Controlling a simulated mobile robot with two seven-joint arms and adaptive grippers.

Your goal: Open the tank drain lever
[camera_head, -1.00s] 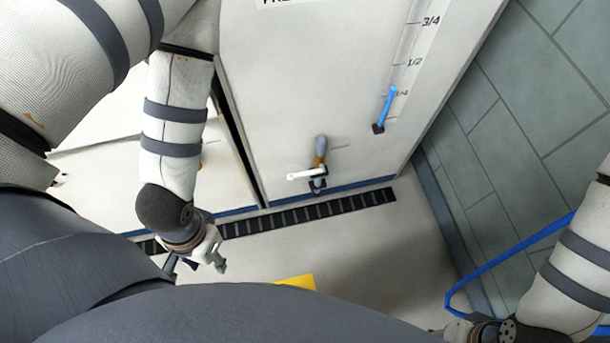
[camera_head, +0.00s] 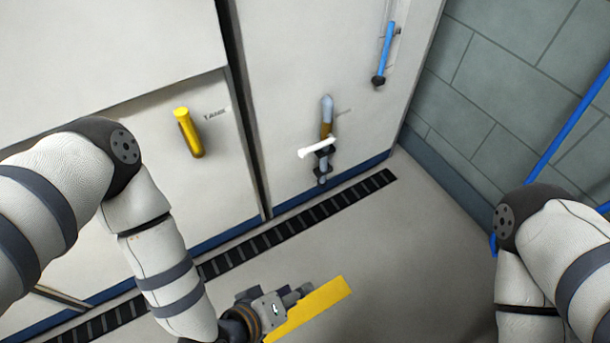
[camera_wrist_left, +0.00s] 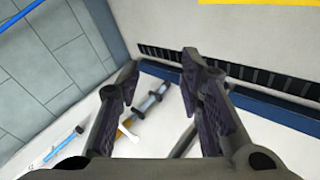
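A drain tap with a white lever (camera_head: 318,148) sits low on the right white panel, above the blue skirting. The lever lies crosswise over a grey and brass vertical pipe (camera_head: 326,107). A small label beside it is too small to read. My left gripper (camera_head: 300,292) is below and in front of the tap, well apart from it, over the floor. In the left wrist view its two dark fingers (camera_wrist_left: 162,75) are spread and empty, and the tap's white lever (camera_wrist_left: 128,131) shows beyond them, partly hidden. My right gripper is out of frame.
A yellow handle (camera_head: 189,133) labelled "TANK" is on the left panel. A blue rod (camera_head: 386,50) is at upper right. A dark floor grate (camera_head: 300,222) runs along the panels. A yellow strip (camera_head: 315,308) lies behind my gripper. The floor before the tap is clear.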

